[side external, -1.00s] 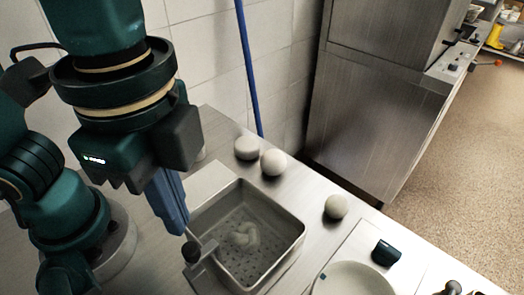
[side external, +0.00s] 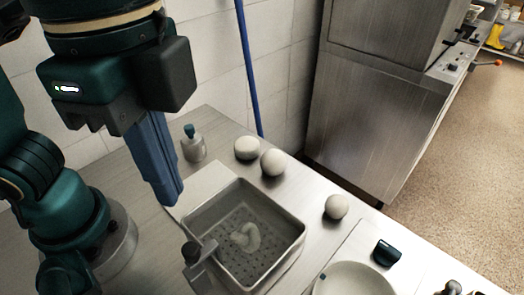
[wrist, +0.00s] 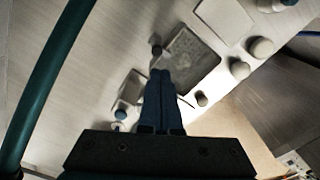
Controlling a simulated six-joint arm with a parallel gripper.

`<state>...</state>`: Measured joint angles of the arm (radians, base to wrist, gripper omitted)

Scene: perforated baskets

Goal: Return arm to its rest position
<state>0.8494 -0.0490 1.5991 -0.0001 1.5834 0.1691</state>
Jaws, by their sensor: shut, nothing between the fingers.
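My gripper (side external: 172,198) is shut and empty, its blue fingers pointing down above the counter, left of the perforated basket. In the wrist view the fingers (wrist: 161,76) lie side by side, with the basket's perforated floor (wrist: 188,52) beyond them. The metal basket (side external: 299,238) sits in the counter area with a dark-knobbed handle (side external: 193,253) at its left corner. A pale, curled object (side external: 246,237) lies on the basket floor. My fingers appear apart from the basket.
A bottle with a teal cap (side external: 194,146) stands behind the basket. Three pale rounded objects (side external: 247,148), (side external: 273,162), (side external: 336,207) sit behind and right of it. A white bowl (side external: 352,283) and a dark teal block (side external: 386,253) are at front right. A blue pole (side external: 248,70) leans on the wall.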

